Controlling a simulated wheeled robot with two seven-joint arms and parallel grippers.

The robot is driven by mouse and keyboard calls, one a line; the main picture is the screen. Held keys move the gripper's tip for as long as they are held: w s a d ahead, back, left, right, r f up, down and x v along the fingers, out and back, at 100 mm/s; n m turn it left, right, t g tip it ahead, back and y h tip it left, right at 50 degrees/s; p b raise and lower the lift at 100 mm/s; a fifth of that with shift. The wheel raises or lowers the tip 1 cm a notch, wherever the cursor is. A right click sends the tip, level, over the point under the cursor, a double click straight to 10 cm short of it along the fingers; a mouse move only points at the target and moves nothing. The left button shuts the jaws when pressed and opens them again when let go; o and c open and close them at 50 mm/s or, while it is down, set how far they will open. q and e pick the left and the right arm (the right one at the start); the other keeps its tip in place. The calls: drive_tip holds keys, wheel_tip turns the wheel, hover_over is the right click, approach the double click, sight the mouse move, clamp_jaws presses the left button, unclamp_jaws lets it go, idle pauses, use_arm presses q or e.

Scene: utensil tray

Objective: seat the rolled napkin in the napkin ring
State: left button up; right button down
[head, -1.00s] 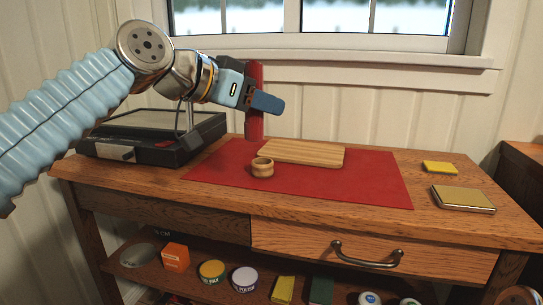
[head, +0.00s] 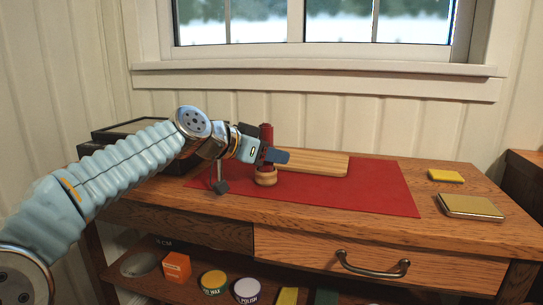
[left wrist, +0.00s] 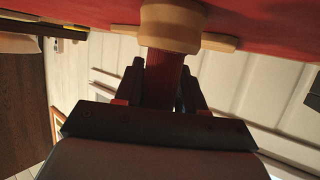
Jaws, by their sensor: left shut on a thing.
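My left gripper (head: 270,155) is shut on the rolled napkin (head: 266,134), a dark red upright roll. The napkin also shows between the fingers in the left wrist view (left wrist: 164,82). The wooden napkin ring (head: 266,178) stands on the red mat directly below the gripper, and it is close in the left wrist view (left wrist: 172,28). The napkin's lower end is hidden by the ring's wall and appears to be inside the ring. The napkin looks about upright. My right gripper is not in view.
The red mat (head: 370,190) lies on the wooden table (head: 455,225). A wooden board (head: 315,163) lies just behind the ring. A black device (head: 120,135) is at the left, partly behind my arm. A yellow sponge-like block (head: 445,175) and a gold-topped case (head: 470,207) lie right.

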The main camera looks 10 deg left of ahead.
use_arm(q)
drive_tip(key=shift+f, duration=0.15)
drive_tip(key=o, duration=1)
drive_tip(key=shift+o, duration=0.2)
drive_tip(key=shift+s+a+r, duration=0.15)
drive_tip(key=shift+s+r, duration=0.05)
drive_tip(key=shift+r, duration=0.1)
drive_tip(key=b+v, duration=0.1)
drive_tip(key=v, duration=1)
drive_tip(key=shift+s+a, duration=0.2)
